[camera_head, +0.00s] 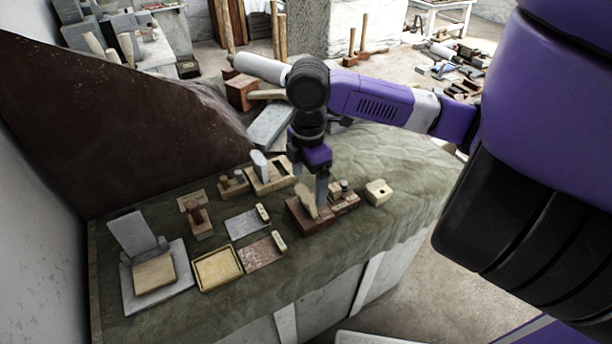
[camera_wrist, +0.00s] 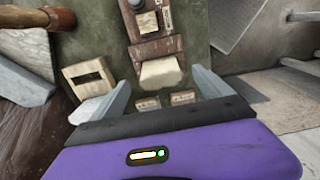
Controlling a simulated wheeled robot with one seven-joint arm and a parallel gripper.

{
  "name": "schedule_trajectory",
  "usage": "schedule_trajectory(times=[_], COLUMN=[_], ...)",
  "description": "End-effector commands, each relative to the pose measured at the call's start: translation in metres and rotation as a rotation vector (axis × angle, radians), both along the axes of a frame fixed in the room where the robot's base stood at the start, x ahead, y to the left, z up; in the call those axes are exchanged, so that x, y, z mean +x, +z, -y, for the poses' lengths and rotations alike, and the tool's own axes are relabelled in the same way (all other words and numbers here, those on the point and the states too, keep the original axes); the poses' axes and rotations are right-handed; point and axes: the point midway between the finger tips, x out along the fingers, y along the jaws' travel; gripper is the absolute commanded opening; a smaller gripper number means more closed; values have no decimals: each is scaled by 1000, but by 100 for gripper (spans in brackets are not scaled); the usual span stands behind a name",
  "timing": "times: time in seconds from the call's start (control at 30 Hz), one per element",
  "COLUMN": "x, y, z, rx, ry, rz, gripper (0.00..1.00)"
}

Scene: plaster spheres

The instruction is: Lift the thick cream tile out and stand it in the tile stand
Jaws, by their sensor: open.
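The thick cream tile (camera_head: 307,201) stands up out of a dark red-brown wooden block (camera_head: 297,217). In the wrist view the cream tile (camera_wrist: 161,73) lies between my two fingers, with clear gaps on both sides. My gripper (camera_head: 318,192) is open at the tile, pointing down; it also shows in the wrist view (camera_wrist: 162,92). A pale slotted wooden block (camera_head: 275,180), likely the tile stand, sits behind and left, with a white upright piece (camera_head: 260,164) at its left end. In the wrist view this slotted block (camera_wrist: 90,77) shows a dark open slot.
A block with metal pieces (camera_head: 344,196) sits just right of the tile's block. A holed wooden block (camera_head: 378,192) is farther right. Flat tiles (camera_head: 262,251), a yellow tray (camera_head: 217,268) and a grey stand (camera_head: 150,275) lie left. Green cloth in front is clear.

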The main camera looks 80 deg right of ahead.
Motion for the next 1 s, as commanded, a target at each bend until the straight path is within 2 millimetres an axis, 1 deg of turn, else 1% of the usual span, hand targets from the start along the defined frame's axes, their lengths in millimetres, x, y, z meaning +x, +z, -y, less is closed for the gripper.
schedule_trajectory(times=[0.2, 0.4, 0.6, 0.83, 0.97, 1.0], x=[1, 1, 1, 2, 2, 2], y=[-32, -56, -65, -66, -66, -66], z=[-1, -1, -1, -1, -1, -1], rx=[3, 2, 0, 0, 0, 0], ry=[0, 0, 1, 1, 1, 1], rz=[1, 4, 4, 5, 5, 5], gripper=[89, 89, 89, 89, 64, 56])
